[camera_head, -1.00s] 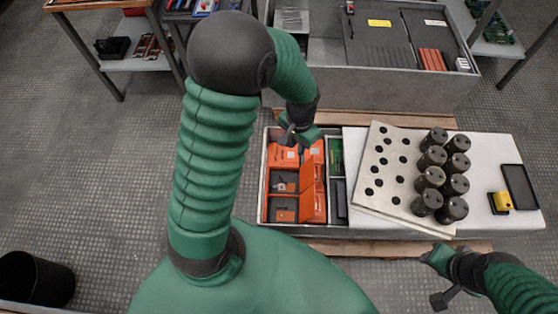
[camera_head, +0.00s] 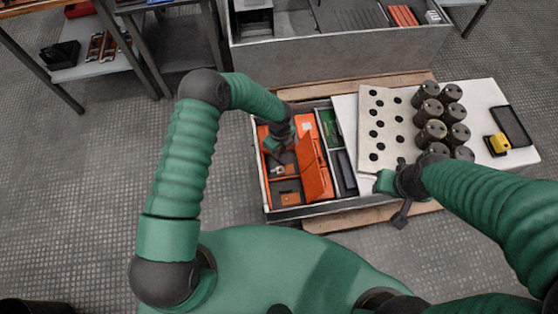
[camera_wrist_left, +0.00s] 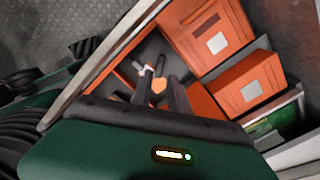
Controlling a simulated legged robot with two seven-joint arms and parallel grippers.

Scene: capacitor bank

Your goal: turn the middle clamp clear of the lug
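The capacitor bank shows in the head view as several dark cylinders (camera_head: 432,108) on a pale board, beside a perforated light plate (camera_head: 377,110). I cannot make out the middle clamp or the lug at this size. My left gripper (camera_head: 274,150) is down in the orange-lined part of the crate, left of the plate and apart from it. In the left wrist view its dark fingers (camera_wrist_left: 161,88) stand apart, with an orange patch between them; I see nothing clearly held. My right gripper (camera_head: 384,182) is at the plate's near edge; its finger opening is too small to tell.
A yellow device (camera_head: 498,143) and a black tray (camera_head: 511,125) lie at the right. A grey bench (camera_head: 340,60) stands behind.

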